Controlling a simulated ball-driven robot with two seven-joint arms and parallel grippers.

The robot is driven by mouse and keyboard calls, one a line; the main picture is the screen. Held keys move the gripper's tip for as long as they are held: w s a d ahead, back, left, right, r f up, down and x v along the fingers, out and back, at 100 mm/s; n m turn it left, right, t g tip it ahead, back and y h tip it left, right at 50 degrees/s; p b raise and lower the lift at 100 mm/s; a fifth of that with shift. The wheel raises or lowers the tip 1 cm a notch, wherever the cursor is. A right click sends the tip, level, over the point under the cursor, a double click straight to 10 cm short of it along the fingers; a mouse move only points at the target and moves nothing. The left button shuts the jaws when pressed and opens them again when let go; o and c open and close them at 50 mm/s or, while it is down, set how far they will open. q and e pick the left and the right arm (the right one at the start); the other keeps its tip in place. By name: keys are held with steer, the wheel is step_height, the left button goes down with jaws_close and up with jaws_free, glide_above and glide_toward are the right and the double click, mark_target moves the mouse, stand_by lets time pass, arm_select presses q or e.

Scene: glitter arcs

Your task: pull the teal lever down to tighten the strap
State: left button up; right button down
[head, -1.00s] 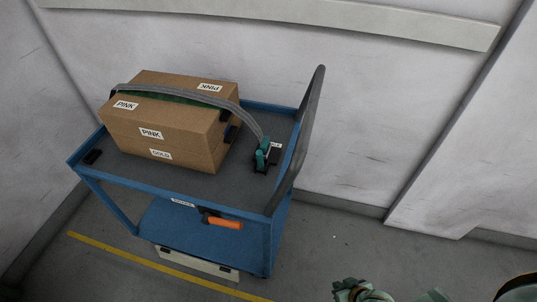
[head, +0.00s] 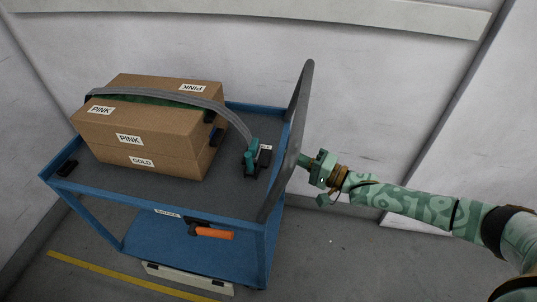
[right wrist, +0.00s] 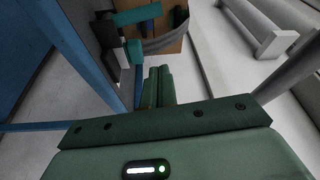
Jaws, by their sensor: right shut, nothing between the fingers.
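The teal lever (head: 251,157) stands on a dark ratchet base near the right end of the blue cart's top. A grey strap (head: 175,97) runs from it over a cardboard box (head: 165,135). The right wrist view shows the teal lever (right wrist: 135,51) at the upper left, with the strap and box behind. My right gripper (head: 303,160) is to the right of the cart's grey handle, apart from the lever. Its fingers (right wrist: 158,84) are shut and empty, pointing toward the lever's side of the cart. My left gripper is not in view.
The tall grey handle (head: 291,130) rises at the cart's right end, between my right gripper and the lever in the head view. A wall stands behind; floor at the right is clear.

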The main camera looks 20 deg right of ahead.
mark_target(250, 164)
steer(key=b+x, duration=0.1)
steer(key=x, duration=0.2)
steer(key=b+x, duration=0.1)
steer(key=x, duration=0.2)
steer(key=b+x, duration=0.1)
steer(key=x, duration=0.2)
steer(key=shift+w+a+f, duration=0.2)
steer(key=shift+w+f, duration=0.1)
steer(key=shift+f, duration=0.05)
steer(key=s+a, duration=0.1)
steer(key=s, duration=0.1)
steer(key=shift+s+a, duration=0.3)
steer(key=shift+a, duration=0.1)
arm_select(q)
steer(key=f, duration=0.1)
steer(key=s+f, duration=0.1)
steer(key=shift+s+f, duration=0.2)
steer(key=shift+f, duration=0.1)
arm_select(e)
steer(key=shift+s+a+f, duration=0.15)
steer(key=shift+s+a, duration=0.1)
